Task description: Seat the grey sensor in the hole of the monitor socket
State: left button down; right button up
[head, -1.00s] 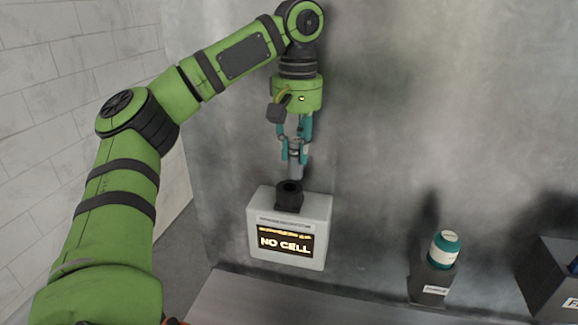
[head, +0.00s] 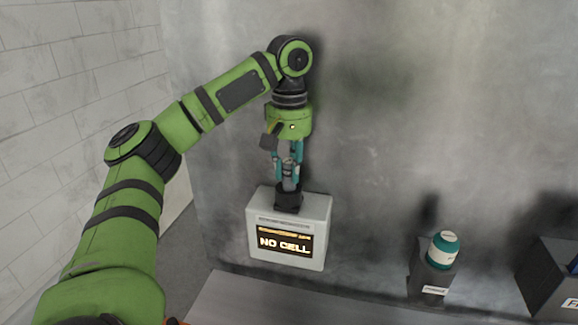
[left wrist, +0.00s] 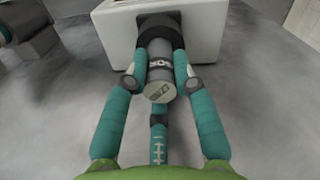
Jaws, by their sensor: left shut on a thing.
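The monitor (head: 318,228) is a pale box with a lit screen reading "NO CELL". Its black round socket (head: 288,201) stands on its top; it also shows at the top of the left wrist view (left wrist: 160,32). My left gripper (head: 287,176) is directly above the socket, shut on the grey sensor (left wrist: 158,72), a grey cylinder with a dark labelled band. The sensor's lower end meets the socket's mouth and is hidden there; how deep it sits I cannot tell. It looks roughly upright in the head view. My right gripper is not in view.
A teal and white capped container (head: 444,248) stands on a dark labelled block (head: 431,281) at the right. Another dark box (head: 556,277) is at the far right edge. A grey wall is close behind the monitor. The ledge (head: 330,304) in front looks clear.

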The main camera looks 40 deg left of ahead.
aim_at(289, 161)
pick_arm(q)
jog(key=shift+f, duration=0.1)
jog(key=shift+f, duration=0.55)
jog(key=c, duration=1)
grip_release()
notch_tip(289, 161, up, 13)
jog(key=shift+r, duration=0.15)
